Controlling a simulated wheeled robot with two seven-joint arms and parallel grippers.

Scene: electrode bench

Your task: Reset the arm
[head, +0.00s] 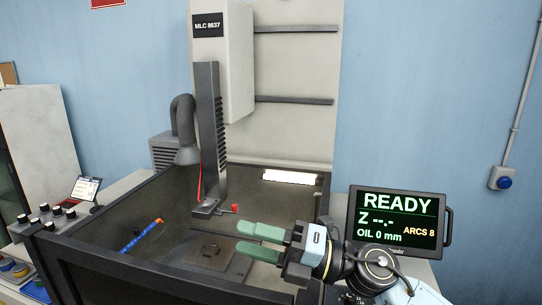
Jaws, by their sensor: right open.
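My right gripper (262,242) comes in from the lower right with its green fingers pointing left. It is open, with nothing visible between the fingers, above the right part of the machine's dark tank (110,212). The machine's dark vertical column (208,130) comes down into the tank, with a small red part (235,208) at its lower end, above and left of the fingertips. A dark square block (209,250) sits on the plate in the tank, left of the fingers. My left gripper is not in view.
A screen (398,217) reading READY, Z --.-, OIL 0 mm and ARCS 8 stands at the right, behind my right wrist. The tank walls surround the work area. A knob panel (48,216) is at the far left.

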